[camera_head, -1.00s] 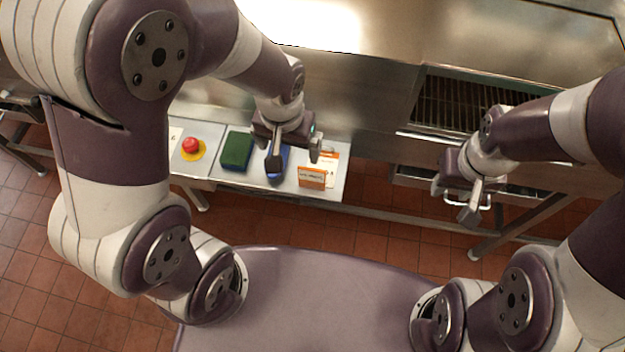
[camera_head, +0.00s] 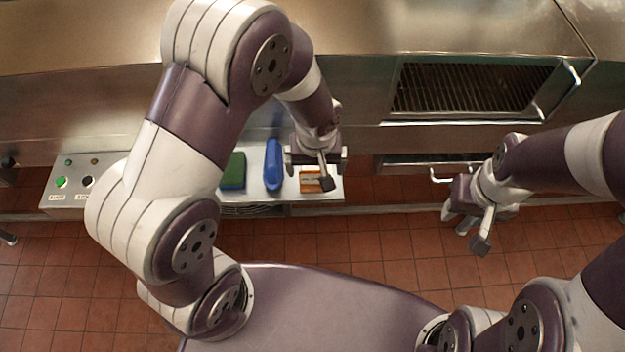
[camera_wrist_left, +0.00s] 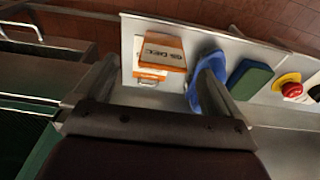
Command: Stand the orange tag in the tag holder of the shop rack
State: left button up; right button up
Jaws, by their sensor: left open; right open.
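The orange tag (camera_head: 309,184) is on the steel ledge, partly covered by my left gripper (camera_head: 318,174) in the head view. In the left wrist view the orange tag (camera_wrist_left: 165,54) has a pale face with dark lettering like "05 DEC". It sits ahead of my left gripper (camera_wrist_left: 152,78), between the lines of its open fingers and apart from them. My right gripper (camera_head: 470,232) is open and empty, over the floor in front of the counter. I cannot make out the shop rack or its tag holder.
A blue long object (camera_head: 273,166) lies just left of the tag; one left finger overlaps it in the wrist view. A green pad (camera_head: 233,171) is further left. A red button (camera_wrist_left: 294,90) shows in the wrist view. A button panel (camera_head: 75,180) and a grill (camera_head: 470,88) flank the ledge.

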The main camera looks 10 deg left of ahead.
aim_at(313, 172)
pick_arm(q)
jog(key=f, duration=0.4)
jog(key=shift+w+a+f, duration=0.3)
jog(key=shift+w+f, duration=0.1)
jog(key=c, duration=1.2)
jog(key=shift+r, duration=0.2)
